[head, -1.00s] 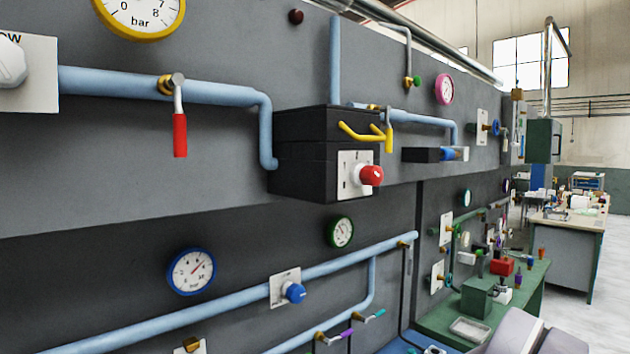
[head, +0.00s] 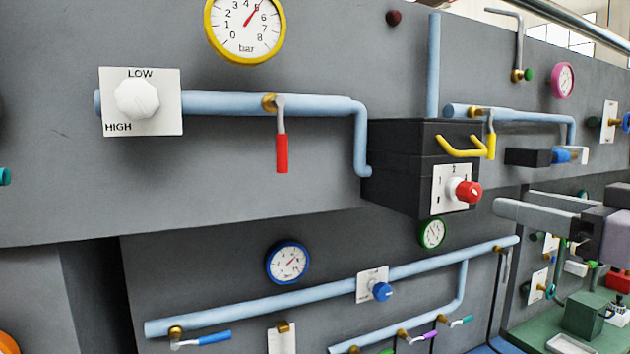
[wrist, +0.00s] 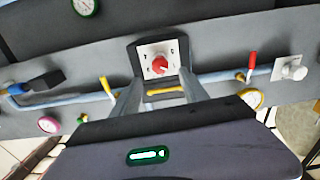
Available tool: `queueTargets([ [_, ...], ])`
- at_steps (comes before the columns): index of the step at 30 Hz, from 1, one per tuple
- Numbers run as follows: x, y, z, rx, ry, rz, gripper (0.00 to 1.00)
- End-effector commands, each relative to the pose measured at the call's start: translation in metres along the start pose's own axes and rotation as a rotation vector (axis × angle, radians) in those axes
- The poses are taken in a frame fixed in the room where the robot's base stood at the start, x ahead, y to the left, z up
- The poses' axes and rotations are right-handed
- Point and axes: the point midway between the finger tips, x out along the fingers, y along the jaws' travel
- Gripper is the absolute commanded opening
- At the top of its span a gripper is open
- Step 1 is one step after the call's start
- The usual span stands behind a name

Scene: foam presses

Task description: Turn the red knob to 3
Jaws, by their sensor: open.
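The red knob (head: 467,191) sticks out of a white plate (head: 440,190) on the front of a black box (head: 400,170). The plate has small marks around the knob, too small to read surely, so I cannot tell its setting. In the wrist view, which is upside down, the red knob (wrist: 160,66) and its plate show ahead, beyond the fingers. My gripper (head: 513,200) is open and empty, to the right of the knob and apart from it in the head view. Its two fingers (wrist: 160,90) also show in the wrist view.
A yellow handle (head: 460,150) sits on the box just above the knob's plate. A red-handled valve (head: 281,150) and a white knob (head: 137,98) are to the left. A blue knob (head: 381,291) is below. The space in front of the red knob looks clear.

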Motion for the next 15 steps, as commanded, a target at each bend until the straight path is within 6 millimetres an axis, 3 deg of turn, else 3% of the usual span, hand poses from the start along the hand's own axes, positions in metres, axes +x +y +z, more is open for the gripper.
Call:
queueTargets([
  [3,0.036,-0.002,-0.002,0.004,-0.001,-0.007,0.52],
  [6,0.059,-0.001,-0.002,0.002,-0.001,-0.005,0.52],
  [10,0.079,-0.001,-0.001,0.001,-0.001,-0.002,0.52],
  [15,0.089,0.0,0.001,0.002,-0.002,0.0,0.52],
])
